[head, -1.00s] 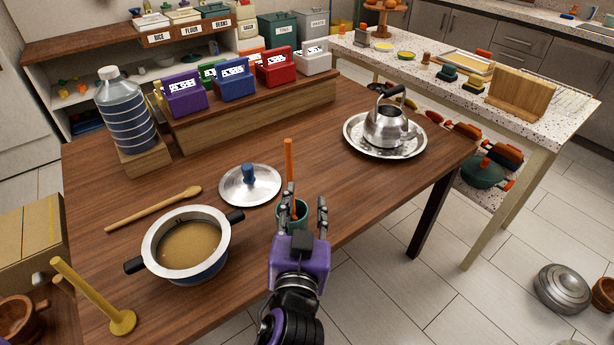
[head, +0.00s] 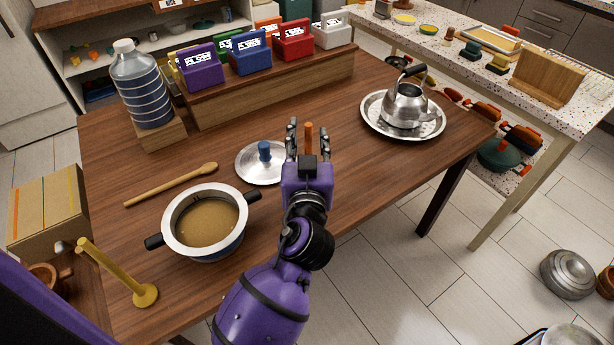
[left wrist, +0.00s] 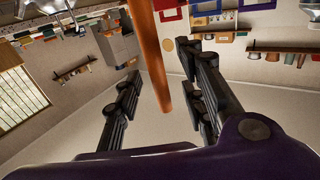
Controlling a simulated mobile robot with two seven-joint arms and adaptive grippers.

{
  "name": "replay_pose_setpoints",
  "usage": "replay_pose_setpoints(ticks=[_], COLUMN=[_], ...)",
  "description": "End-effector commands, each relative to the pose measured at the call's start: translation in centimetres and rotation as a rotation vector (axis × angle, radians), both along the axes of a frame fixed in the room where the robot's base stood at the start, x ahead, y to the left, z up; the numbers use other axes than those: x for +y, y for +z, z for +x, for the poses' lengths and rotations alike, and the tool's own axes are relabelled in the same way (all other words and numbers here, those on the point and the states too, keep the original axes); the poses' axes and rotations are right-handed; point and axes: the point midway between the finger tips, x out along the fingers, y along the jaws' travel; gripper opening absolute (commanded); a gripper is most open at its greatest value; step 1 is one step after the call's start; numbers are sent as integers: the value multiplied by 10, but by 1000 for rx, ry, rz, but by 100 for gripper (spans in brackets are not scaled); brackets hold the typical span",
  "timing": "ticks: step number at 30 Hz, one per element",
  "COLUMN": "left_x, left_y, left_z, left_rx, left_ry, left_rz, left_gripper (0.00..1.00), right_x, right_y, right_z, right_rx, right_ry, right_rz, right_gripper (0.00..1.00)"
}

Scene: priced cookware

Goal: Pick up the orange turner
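In the left wrist view the orange handle (left wrist: 150,55) comes down from the top edge into the space between the spread fingers of the gripper (left wrist: 163,82). Gaps show on both sides of it. My right gripper is in neither view.
A silver lid (head: 255,165) with a blue knob lies left of the gripper. A pot of brown liquid (head: 205,223), a wooden spoon (head: 170,185) and a yellow stand (head: 120,275) are farther left. A kettle (head: 405,105) stands on a round tray (head: 371,117) at right.

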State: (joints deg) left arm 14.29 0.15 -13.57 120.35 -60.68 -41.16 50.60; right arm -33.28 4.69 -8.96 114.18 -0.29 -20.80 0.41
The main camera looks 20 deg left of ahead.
Motion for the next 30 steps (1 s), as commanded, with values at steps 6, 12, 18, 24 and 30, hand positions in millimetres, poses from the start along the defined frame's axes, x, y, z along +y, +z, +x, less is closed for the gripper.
replay_pose_setpoints(ticks=[6,12,18,24,30], left_x=[2,2,2,2,2], left_y=[-2,-2,-2,-1,13], left_z=[4,4,4,4,4], left_rx=[3,3,2,2,-4], left_ry=[1,1,1,0,2], left_rz=[-1,-1,-1,-1,-2], left_gripper=[37,20,0,0,0], right_x=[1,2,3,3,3], right_y=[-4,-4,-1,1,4], right_z=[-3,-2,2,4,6], right_rx=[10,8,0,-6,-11], right_ry=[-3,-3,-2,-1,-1], right_rz=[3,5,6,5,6], right_gripper=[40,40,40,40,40])
